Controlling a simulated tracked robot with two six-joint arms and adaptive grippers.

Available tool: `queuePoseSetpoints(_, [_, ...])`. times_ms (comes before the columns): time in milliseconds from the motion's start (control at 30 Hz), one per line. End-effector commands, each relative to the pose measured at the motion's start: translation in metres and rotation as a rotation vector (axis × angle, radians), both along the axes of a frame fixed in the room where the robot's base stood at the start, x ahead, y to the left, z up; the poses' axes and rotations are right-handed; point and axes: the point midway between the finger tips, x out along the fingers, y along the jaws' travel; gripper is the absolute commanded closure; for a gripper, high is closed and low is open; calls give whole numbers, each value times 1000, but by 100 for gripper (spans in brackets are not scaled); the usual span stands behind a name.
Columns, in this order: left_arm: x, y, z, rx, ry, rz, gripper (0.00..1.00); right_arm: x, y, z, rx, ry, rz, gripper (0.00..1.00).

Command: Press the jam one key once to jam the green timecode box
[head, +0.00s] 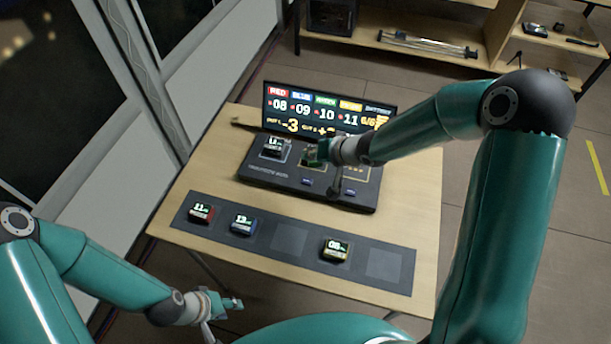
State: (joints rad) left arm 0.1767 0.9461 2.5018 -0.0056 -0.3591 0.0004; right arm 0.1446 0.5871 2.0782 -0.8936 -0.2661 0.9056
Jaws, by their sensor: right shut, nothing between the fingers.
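The timecode console (258,172) stands on the table with its lit display (328,108) behind it. A dark box with a white readout (274,147) sits in its left slot. A small green-edged piece (311,154) shows at the middle slot, partly covered by my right gripper; I cannot tell surely whether it is the green timecode box. Two small bluish keys (307,181) lie along the console's front edge, the other further right (349,192). My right gripper (335,188) is shut and empty, low over the console between these keys; contact is unclear. My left gripper (232,304) hangs off the table's front left.
A dark mat (210,228) along the table front holds a red box (201,213), a blue box (243,223) and a yellow box (336,249). Two squares on it are empty. A shelf (400,42) stands behind; the van wall is at left.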

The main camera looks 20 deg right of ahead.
Motion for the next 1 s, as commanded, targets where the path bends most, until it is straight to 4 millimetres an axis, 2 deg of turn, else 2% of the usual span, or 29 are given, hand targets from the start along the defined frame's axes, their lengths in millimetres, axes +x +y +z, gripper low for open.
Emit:
queuePoseSetpoints(167, [2,0,-2,1,-4,1,60,3,1,-5,1,5,2,100])
queuePoseSetpoints(367, [1,0,-15,1,-3,1,60,2,0,-16,0,5,0,100])
queuePoseSetpoints(800, [2,0,-74,1,-3,1,60,2,-1,-68,0,4,-3,100])
queuePoseSetpoints(1000, [2,0,-89,1,-3,1,60,2,-1,-86,1,5,-5,100])
